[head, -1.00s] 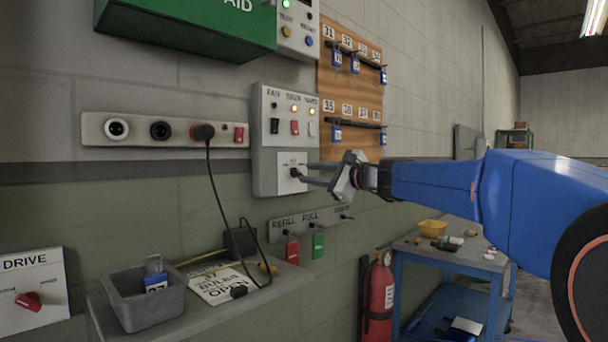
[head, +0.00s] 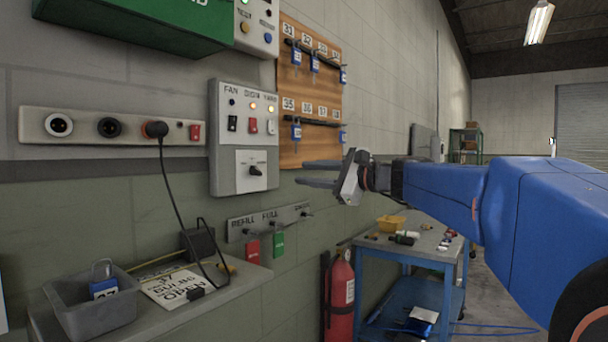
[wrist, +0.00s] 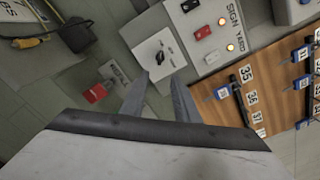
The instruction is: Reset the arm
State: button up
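My gripper (head: 318,173) is in the middle of the head view, its two grey fingers pointing left toward the wall panel. The fingers stand apart with nothing between them. In the wrist view my gripper (wrist: 157,97) also shows spread, empty fingers, with the panel beyond them. My blue arm reaches in from the right. The grey switch panel (head: 222,182) carries three rocker switches, with a black rotary knob (head: 256,171) on a white plate below. The knob also shows in the wrist view (wrist: 159,57). A gap shows between the fingers and the knob in the head view.
A key board (head: 300,75) with blue-tagged padlocks hangs right of the panel. A hook rail (head: 268,221) with red and green tags is below. A shelf with a grey bin (head: 92,307), a fire extinguisher (head: 341,295) and a blue workbench (head: 400,254) stand lower down.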

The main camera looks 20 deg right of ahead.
dwell(0.5)
jog(key=s+a+f+n+g+h, duration=0.1)
jog(key=s+a+f+n+g, duration=0.2)
jog(key=f, duration=0.5)
jog(key=s+a+f+n+g+h, duration=0.1)
jog(key=s+a+f+n+g, duration=0.2)
jog(key=s+f, duration=0.35)
jog(key=s+a+f+n+g+h, duration=0.1)
jog(key=s+a+f+n, duration=0.25)
jog(key=f, duration=0.45)
jog(key=s+d+f+n+g+h, duration=0.2)
jog(key=s+f+n, duration=0.3)
jog(key=s+f, duration=0.3)
jog(key=s+d+f+n+g+h, duration=0.1)
jog(key=s+d+f+n+h, duration=0.2)
jog(key=s+f, duration=0.6)
notch_tip(320, 180, down, 4)
jog(key=shift+s+f+n+g+h, duration=0.1)
jog(key=shift+s+n+g+h, duration=0.25)
jog(key=shift+n, duration=0.8)
jog(key=shift+w, duration=0.1)
